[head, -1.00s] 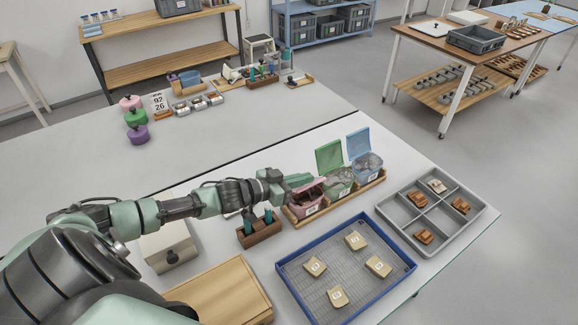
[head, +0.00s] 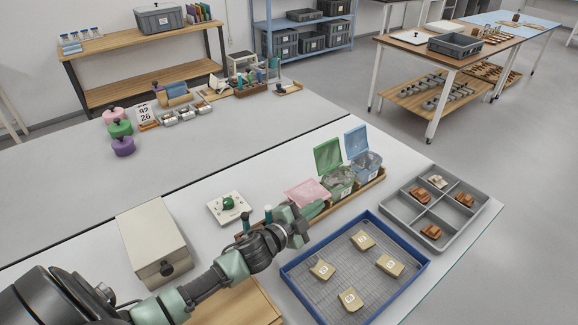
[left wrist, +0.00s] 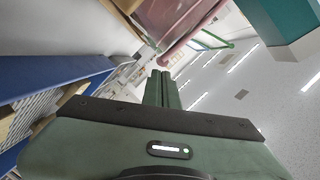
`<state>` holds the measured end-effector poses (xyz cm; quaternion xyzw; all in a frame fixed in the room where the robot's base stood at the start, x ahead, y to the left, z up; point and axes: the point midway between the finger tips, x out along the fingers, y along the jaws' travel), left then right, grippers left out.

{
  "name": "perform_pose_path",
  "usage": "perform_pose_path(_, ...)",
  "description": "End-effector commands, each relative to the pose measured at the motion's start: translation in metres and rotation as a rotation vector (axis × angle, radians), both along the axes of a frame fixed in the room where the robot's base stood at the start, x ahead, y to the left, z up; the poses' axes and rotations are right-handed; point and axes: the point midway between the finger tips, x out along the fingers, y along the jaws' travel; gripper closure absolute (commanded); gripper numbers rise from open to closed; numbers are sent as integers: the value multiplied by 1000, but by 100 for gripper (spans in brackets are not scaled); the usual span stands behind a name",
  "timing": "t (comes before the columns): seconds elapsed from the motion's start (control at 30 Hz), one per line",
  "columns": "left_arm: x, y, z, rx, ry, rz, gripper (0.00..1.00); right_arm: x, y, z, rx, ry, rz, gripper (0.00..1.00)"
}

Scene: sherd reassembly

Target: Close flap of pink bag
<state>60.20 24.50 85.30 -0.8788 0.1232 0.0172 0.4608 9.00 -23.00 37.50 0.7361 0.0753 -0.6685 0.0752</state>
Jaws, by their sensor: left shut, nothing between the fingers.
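The pink bag stands at the left end of a wooden tray (head: 372,184), mostly hidden behind my left gripper in the head view. Its pink flap (head: 306,191) shows as a slanted panel over the bag, much lower than the upright green flap (head: 327,154) and blue flap (head: 356,141). I cannot tell whether it lies fully against the bag. My left gripper (head: 318,208) is shut and empty at the bag's near side. In the left wrist view, the fingers (left wrist: 161,76) point towards the pink bag (left wrist: 165,18), apparently short of it. My right gripper is out of view.
A blue wire-floored tray (head: 290,277) with several tan pieces lies near the gripper. A grey divided tray (head: 433,209) stands to the right. A cream box (head: 150,235) stands left. A teal-topped holder is partly hidden behind my arm.

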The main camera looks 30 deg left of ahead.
Motion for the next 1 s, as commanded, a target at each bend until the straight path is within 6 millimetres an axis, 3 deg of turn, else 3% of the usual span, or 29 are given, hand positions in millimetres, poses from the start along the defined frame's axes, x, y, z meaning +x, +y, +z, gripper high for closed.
perform_pose_path(0.2, -1, -2, -8, 55, -24, -1, 100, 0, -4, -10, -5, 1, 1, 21)
perform_pose_path(0.73, -1, -2, -8, 70, -30, -1, 100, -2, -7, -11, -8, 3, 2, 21)
perform_pose_path(1.0, 2, -2, 4, 70, -30, -1, 100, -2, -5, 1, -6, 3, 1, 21)
